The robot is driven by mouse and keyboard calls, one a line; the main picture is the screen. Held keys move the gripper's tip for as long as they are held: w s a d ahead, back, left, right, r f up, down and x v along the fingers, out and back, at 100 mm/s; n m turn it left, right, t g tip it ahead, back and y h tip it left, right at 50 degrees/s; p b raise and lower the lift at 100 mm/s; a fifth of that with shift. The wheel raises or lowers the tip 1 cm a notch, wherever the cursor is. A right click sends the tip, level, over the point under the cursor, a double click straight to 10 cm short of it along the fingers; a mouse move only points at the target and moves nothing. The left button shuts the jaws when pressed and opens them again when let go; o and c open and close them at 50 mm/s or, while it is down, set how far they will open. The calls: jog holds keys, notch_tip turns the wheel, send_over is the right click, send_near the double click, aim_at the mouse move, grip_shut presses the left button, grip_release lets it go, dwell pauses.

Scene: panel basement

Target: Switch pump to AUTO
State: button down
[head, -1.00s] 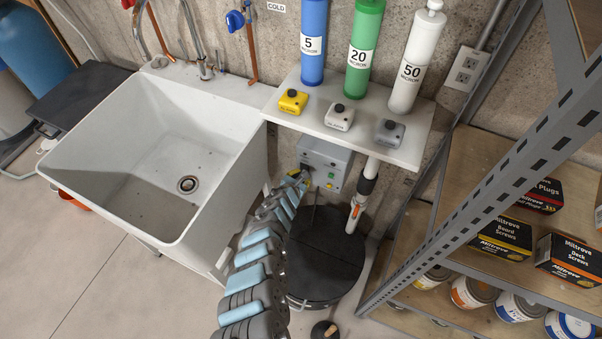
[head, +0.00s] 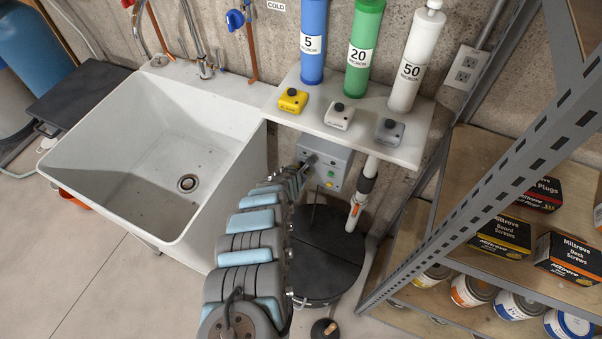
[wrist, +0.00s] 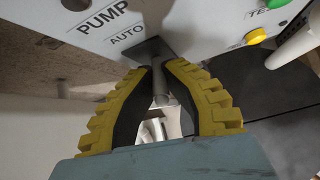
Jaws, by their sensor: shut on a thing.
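The grey pump control box (head: 334,158) is fixed to the wall below the white filter shelf. In the wrist view its pale panel (wrist: 205,28) carries the printed words PUMP and AUTO, with AUTO beside a dark slotted plate (wrist: 152,48). A grey toggle lever (wrist: 160,84) comes out of this plate. My gripper (wrist: 159,76) has its yellow-ridged fingers closed on the lever from both sides. In the head view my gripper (head: 307,165) is at the left part of the box front, small and partly hidden by my arm.
A yellow button (wrist: 257,36) and a green button (wrist: 278,3) sit on the panel, right of the lever. A black round pit lid (head: 325,255) and a white pipe (head: 360,200) are below. The white sink (head: 110,215) stands left, metal shelving (head: 455,215) right.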

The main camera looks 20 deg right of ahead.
jog(key=shift+g+y, duration=0.3)
jog(key=shift+g, duration=0.1)
dwell(0.6)
jog(key=c, duration=1.1)
grip_release()
jog(key=shift+a+r, duration=0.1)
jog(key=shift+r, duration=0.2)
jog(key=shift+s+a+r, duration=0.1)
jog(key=shift+r, duration=0.15)
jog(key=shift+s+a+r, duration=0.35)
jog(key=shift+s+r, duration=0.1)
jog(key=shift+v, duration=2.55)
jog(key=shift+d, duration=0.1)
